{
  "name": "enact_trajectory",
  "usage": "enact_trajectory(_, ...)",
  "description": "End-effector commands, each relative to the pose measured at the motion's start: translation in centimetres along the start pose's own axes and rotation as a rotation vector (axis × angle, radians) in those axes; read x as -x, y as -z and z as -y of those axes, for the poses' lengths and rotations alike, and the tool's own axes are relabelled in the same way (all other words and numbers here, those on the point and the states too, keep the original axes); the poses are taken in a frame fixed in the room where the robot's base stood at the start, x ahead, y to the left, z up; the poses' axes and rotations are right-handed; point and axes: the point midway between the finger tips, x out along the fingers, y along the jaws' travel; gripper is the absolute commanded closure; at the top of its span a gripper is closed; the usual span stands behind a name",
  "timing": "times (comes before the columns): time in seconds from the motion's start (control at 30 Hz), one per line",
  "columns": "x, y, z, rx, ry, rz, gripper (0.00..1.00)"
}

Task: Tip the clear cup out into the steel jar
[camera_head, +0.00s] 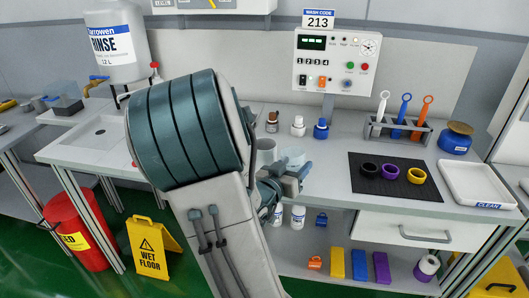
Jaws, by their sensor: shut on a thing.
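My gripper (303,171) is low over the bench, just right of my large arm link, which hides part of it. It is shut on the clear cup (293,156), a pale bluish see-through cup just behind the fingers. The cup looks roughly upright; its contents cannot be made out. The steel jar (267,148), a plain grey cylinder, stands on the bench just left of the cup, partly hidden by my arm. Whether cup and jar touch cannot be told.
Small bottles, brown (272,124), white (298,127) and blue (321,129), stand behind. A tool rack (398,131), a black mat (395,190) with three rings, a blue jar (455,142) and a white tray (477,184) are at right. The bench front beside the mat is clear.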

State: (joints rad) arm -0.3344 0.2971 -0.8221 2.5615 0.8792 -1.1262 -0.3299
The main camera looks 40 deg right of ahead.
Motion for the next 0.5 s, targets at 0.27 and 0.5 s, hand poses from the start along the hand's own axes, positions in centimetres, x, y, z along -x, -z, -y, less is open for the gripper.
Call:
enact_trajectory(0.27, 0.01, -0.79, -0.36, -0.086, -0.002, -0.018, 0.69)
enact_trajectory(0.5, 0.07, -0.82, -0.66, -0.142, -0.002, -0.032, 0.69)
